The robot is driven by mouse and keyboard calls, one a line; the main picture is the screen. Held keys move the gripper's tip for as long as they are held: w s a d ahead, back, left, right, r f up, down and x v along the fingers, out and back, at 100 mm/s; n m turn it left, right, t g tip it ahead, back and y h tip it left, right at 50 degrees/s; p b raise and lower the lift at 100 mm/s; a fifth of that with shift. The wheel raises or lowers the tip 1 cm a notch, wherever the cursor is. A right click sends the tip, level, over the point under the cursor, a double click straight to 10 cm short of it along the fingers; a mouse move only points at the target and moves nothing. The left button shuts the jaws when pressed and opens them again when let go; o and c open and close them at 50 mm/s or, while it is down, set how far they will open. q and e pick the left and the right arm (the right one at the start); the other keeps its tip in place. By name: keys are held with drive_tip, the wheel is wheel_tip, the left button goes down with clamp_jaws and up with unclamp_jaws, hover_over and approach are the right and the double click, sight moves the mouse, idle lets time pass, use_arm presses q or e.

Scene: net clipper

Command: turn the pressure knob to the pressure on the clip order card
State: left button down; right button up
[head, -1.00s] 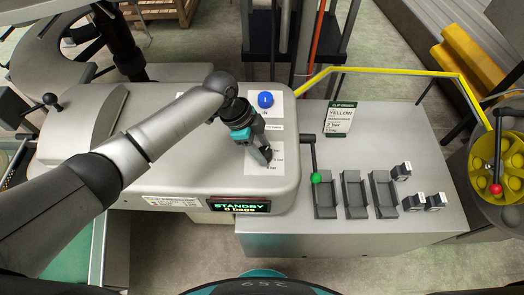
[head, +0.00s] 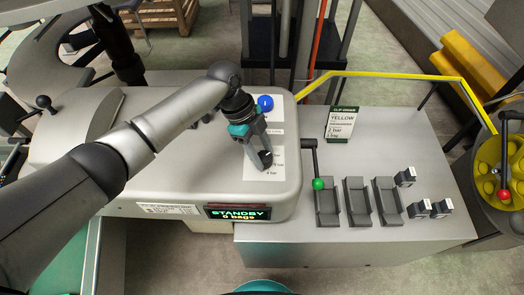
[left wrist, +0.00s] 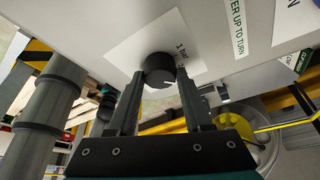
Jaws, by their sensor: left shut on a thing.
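The black pressure knob (left wrist: 160,70) sits on a white label plate (left wrist: 140,52) in the left wrist view. My left gripper (left wrist: 160,76) is shut on the knob, one finger on each side. In the head view my left gripper (head: 266,158) reaches down to the plate on the machine's top and mostly hides the knob, so its setting cannot be read there. The clip order card (head: 341,122) stands at the right and reads YELLOW and 2 bar. My right gripper is not in view.
A blue button (head: 265,103) is just behind the gripper. The display (head: 238,213) reads STANDBY, 0 bags. A green-knobbed lever (head: 318,184), several grey trays (head: 357,212) and small clip boxes (head: 421,208) are to the right. A yellow rail (head: 400,74) runs behind.

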use_arm(q)
drive_tip(key=shift+c, duration=1.6)
unclamp_jaws()
drive_tip(key=shift+r, duration=0.1)
drive_tip(key=v, duration=1.5)
